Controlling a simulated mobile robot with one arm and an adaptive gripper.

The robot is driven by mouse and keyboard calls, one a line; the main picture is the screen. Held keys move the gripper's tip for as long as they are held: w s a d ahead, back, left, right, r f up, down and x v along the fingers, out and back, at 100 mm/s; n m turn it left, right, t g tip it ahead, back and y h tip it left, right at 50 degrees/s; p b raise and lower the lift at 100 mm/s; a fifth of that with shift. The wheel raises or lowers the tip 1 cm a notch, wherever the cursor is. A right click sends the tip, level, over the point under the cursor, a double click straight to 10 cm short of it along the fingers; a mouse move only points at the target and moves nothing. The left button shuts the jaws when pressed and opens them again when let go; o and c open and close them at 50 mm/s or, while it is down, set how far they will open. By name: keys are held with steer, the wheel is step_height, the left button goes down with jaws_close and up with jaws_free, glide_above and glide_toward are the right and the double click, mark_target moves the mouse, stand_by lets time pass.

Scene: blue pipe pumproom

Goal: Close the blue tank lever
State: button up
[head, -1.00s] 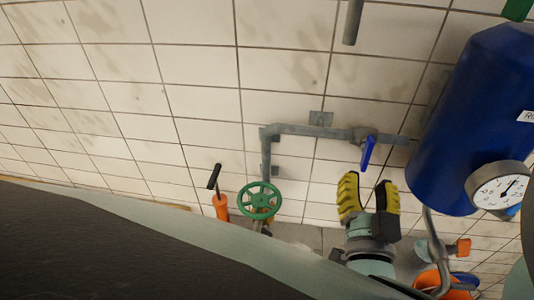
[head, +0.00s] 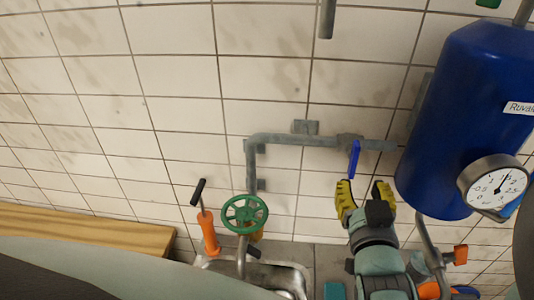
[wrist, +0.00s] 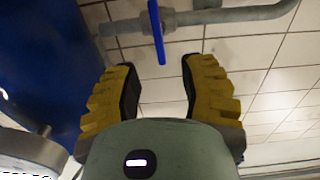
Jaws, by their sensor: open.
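The blue lever (head: 354,159) sits on a valve in the grey pipe (head: 300,140), just left of the blue tank (head: 450,120). In the head view it hangs down from the pipe, slightly tilted. My gripper (head: 364,190), with yellow ridged fingers, is open just below the lever and points up toward it. In the wrist view the lever (wrist: 157,32) lies ahead of and between the open fingers (wrist: 158,80), and its lower end reaches toward the gap. I see no contact between the fingers and the lever.
A pressure gauge (head: 493,187) sticks out from the tank at right. A green handwheel (head: 245,214) and an orange tool-like object (head: 208,232) stand at a metal sink (head: 285,275) below left. A wooden bench (head: 90,230) is further left. The tiled wall is behind the pipe.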

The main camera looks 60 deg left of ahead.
mark_target(355, 162)
steer(key=p+x, duration=0.2)
steer(key=x, duration=0.2)
steer(key=p+x, duration=0.3)
steer(key=shift+w+a+r, duration=0.15)
steer(key=shift+w+r, duration=0.1)
steer(key=shift+w, duration=0.1)
steer(key=shift+w+a+f+p, duration=0.2)
steer(key=shift+w+a+p, duration=0.3)
steer(key=shift+a, duration=0.15)
steer(key=shift+o, duration=0.2)
jaws_close()
